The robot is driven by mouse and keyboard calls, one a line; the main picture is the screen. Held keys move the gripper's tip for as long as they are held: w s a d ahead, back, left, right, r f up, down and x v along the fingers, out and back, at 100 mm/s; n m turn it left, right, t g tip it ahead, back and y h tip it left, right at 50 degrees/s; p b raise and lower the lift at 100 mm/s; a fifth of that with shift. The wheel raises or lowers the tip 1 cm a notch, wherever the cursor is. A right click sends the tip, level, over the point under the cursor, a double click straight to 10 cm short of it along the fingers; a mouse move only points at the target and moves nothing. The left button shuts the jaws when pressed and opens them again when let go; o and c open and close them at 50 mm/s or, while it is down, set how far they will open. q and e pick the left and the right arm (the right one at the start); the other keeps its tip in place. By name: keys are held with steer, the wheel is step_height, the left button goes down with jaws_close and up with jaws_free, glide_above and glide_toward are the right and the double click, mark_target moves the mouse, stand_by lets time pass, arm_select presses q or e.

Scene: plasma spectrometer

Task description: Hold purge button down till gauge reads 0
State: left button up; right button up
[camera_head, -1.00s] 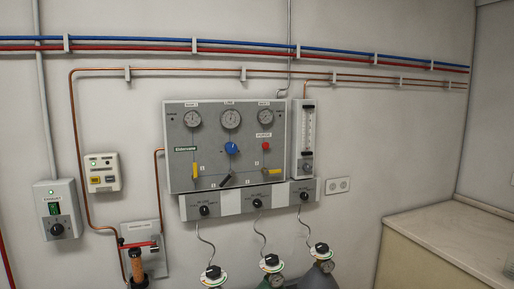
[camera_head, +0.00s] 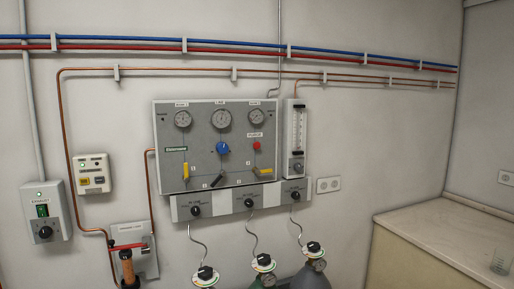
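A grey gas panel (camera_head: 205,170) is mounted on the wall in the middle of the view. Three round gauges, left (camera_head: 182,119), middle (camera_head: 222,118) and right (camera_head: 256,117), line the panel's top. Their needles are too small to read. A blue knob (camera_head: 222,148) is left of the red button, and a yellow-handled valve (camera_head: 264,171) is just below it. Neither of my grippers is in view.
A flowmeter (camera_head: 295,140) stands at the panel's right. Several gas cylinders with regulators (camera_head: 264,263) stand below. A control box (camera_head: 45,213), a yellow-buttoned box (camera_head: 93,174) and a red lever (camera_head: 130,246) are at left.

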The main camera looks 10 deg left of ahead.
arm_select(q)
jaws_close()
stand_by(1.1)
